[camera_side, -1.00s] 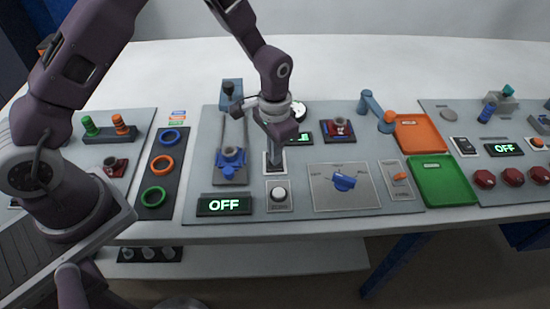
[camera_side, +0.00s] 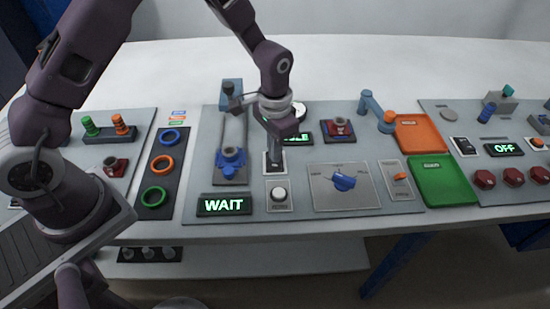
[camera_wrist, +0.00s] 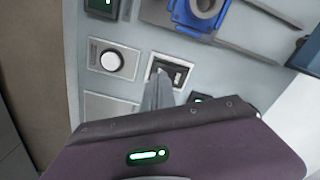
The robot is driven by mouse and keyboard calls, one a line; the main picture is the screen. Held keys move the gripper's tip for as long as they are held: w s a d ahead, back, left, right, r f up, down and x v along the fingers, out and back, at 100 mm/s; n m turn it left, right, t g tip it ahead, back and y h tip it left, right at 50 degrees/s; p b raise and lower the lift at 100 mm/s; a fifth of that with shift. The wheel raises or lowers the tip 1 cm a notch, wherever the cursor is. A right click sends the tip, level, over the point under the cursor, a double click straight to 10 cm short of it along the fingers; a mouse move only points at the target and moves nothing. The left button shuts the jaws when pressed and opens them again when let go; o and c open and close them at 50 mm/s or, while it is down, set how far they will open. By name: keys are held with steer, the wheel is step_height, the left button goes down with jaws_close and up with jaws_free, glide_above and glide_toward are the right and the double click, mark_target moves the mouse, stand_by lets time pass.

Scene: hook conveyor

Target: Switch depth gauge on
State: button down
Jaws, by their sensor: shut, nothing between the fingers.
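A rocker switch on a pale plate (camera_side: 274,168) sits near the middle of the grey panel; it also shows in the wrist view (camera_wrist: 182,68). My gripper (camera_side: 273,160) is shut and empty, pointing down with its tips at this switch. In the wrist view my fingers (camera_wrist: 160,84) cover part of the switch; whether they touch it is hard to tell. A display (camera_side: 224,205) in front of it to the left reads WAIT in green. Another lit display (camera_side: 303,138) behind my gripper is partly hidden. No label readable here says depth gauge.
A round white button (camera_side: 278,194) is just in front of the switch. A blue knob (camera_side: 344,182) is to the right, and a slide with a blue piece (camera_side: 231,158) to the left. The right panel has another rocker switch (camera_side: 464,146) and a display (camera_side: 504,149) reading OFF.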

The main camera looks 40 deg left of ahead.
steer(key=shift+r, duration=2.55)
step_height(320, 180, up, 9)
steer(key=t, duration=0.1)
glide_above(275, 165)
steer(key=s+a, duration=0.2)
steer(key=s, duration=0.1)
steer(key=s+a+r+n+t, duration=0.2)
steer(key=s+r, duration=0.5)
steer(key=r, duration=0.2)
steer(key=s+a+r+t, duration=0.1)
steer(key=s, duration=0.6)
steer(key=s+a+r+n+t, duration=0.1)
steer(key=s+r, duration=0.1)
steer(key=s, duration=0.5)
steer(key=shift+s+r+t, duration=0.25)
steer(key=shift+s+t, duration=0.05)
